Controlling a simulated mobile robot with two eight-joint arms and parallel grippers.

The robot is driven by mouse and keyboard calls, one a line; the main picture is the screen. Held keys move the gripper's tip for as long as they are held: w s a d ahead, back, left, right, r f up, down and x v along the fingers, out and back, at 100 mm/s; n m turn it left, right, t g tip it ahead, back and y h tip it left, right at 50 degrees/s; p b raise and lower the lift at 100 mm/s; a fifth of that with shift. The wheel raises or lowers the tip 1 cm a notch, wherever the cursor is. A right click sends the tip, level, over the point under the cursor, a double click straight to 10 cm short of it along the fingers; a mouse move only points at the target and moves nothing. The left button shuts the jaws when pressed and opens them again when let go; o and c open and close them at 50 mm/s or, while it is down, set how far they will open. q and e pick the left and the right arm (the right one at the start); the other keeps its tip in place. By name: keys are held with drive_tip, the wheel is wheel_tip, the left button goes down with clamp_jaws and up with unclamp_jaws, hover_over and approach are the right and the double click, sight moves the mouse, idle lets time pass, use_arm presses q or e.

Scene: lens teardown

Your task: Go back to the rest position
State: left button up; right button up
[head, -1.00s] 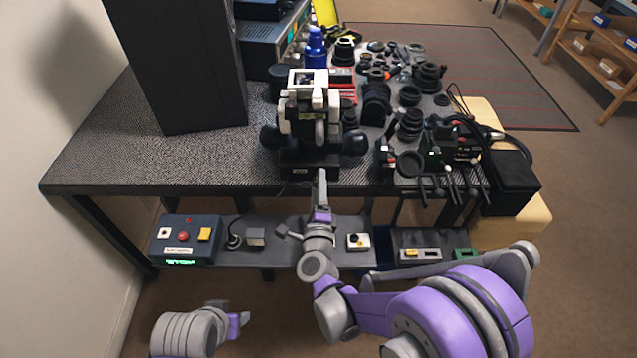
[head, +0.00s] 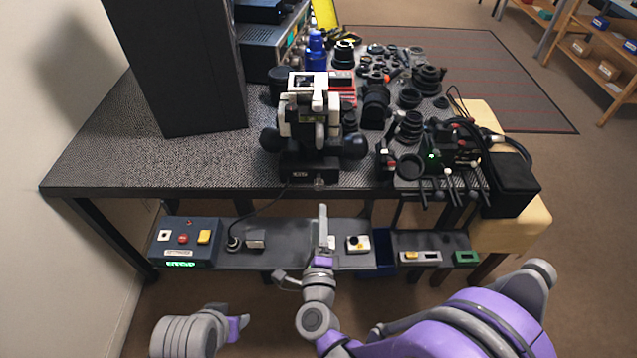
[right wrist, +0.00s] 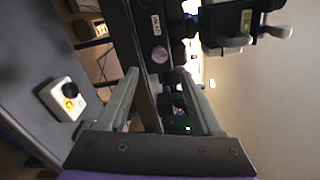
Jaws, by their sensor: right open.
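My right gripper (head: 323,228) is in front of the table's near edge, over the lower shelf, with its fingers pointing at the table. In the right wrist view its two fingers (right wrist: 160,100) stand apart with nothing held between them. The black and white device (head: 312,125) stands on the table beyond it, and its base with a round knob (right wrist: 159,54) shows ahead of the fingers. My left arm (head: 190,332) shows at the lower left; its gripper's fingers are not clear, so I cannot tell its state.
The table (head: 120,150) carries a tall black box (head: 180,70), a blue bottle (head: 315,48) and many lens parts at right. The lower shelf (head: 290,255) holds a control box (head: 186,243) and small button boxes. Open floor lies at the front left.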

drive_tip(key=s+d+f+n+g, duration=0.2)
drive_tip(key=s+d+n+g, duration=0.5)
drive_tip(key=s+d+n, duration=0.3)
drive_tip(key=s+d+f+n+g, duration=0.2)
drive_tip(key=s+d+n+g, duration=0.55)
drive_tip(key=s+n, duration=0.35)
use_arm(q)
wheel_tip(320, 180, up, 19)
drive_tip(key=w+p, duration=0.2)
drive_tip(key=p, duration=1.5)
drive_tip(key=shift+r+t, duration=0.15)
drive_tip(key=shift+t, duration=0.25)
use_arm(e)
wheel_tip(320, 180, up, 19)
drive_tip(key=w+t, duration=0.2)
drive_tip(key=shift+w, duration=0.35)
use_arm(q)
drive_tip(key=shift+s, duration=0.2)
use_arm(e)
drive_tip(key=shift+s+d+f, duration=0.1)
drive_tip(key=shift+s, duration=0.05)
